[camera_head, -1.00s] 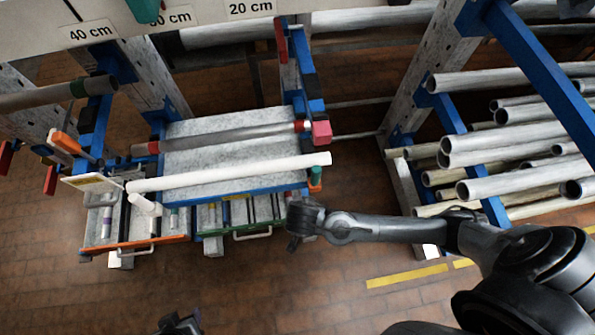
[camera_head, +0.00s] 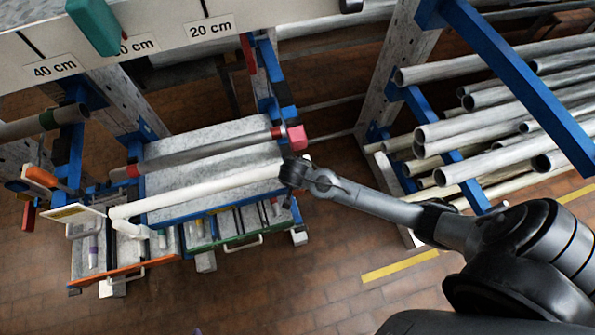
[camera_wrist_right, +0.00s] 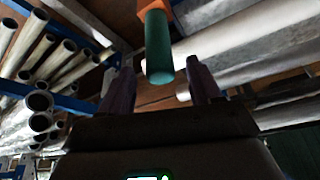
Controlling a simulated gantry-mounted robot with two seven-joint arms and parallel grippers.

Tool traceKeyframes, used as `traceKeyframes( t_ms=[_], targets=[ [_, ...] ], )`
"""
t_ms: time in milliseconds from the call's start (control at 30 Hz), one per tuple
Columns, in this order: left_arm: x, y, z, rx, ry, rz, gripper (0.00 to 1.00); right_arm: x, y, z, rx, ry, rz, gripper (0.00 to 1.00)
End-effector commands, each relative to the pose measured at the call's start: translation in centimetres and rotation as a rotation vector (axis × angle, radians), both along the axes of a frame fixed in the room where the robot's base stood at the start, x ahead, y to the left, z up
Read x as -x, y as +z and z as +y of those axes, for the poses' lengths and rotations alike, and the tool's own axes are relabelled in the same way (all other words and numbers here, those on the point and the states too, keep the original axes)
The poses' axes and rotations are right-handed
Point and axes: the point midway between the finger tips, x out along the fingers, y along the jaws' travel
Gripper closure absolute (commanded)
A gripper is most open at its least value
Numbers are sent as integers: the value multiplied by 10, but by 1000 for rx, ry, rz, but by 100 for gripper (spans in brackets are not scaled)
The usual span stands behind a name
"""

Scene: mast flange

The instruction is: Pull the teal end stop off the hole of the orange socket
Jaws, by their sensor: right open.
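The teal end stop (camera_wrist_right: 158,50) shows in the right wrist view as a short upright-looking cylinder at the orange socket (camera_wrist_right: 152,6), which is cut off by the top edge. My right gripper (camera_wrist_right: 160,82) is open, with its two dark fingers on either side of the end stop's line in that view. The end stop's lower end appears just beyond and between the fingertips; no contact shows. In the head view my right gripper (camera_head: 293,172) is at the right end of the white tube (camera_head: 200,190) and hides the end stop and socket there. My left gripper is not in view.
A grey bench (camera_head: 210,150) carries a dark bar with a red block (camera_head: 297,137) near the right gripper. A rack of metal pipes (camera_head: 480,130) stands to the right. A teal block (camera_head: 94,25) sits on the marked rail above. Floor in front is clear.

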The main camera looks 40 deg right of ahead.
Motion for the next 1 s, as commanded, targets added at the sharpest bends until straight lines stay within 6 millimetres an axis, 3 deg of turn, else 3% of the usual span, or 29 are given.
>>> traceKeyframes(
  t_ms=[300, 700, 767, 1000],
  targets=[
    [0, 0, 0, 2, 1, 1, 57, -8, -28, -9, 0, -1, -2, 37],
    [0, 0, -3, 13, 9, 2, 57, -9, -32, -10, 0, 1, -2, 37],
    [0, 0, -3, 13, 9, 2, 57, -9, -32, -10, -1, 0, -2, 43],
    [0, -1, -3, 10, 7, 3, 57, -8, -32, -10, 0, -1, -2, 80]
  ],
)
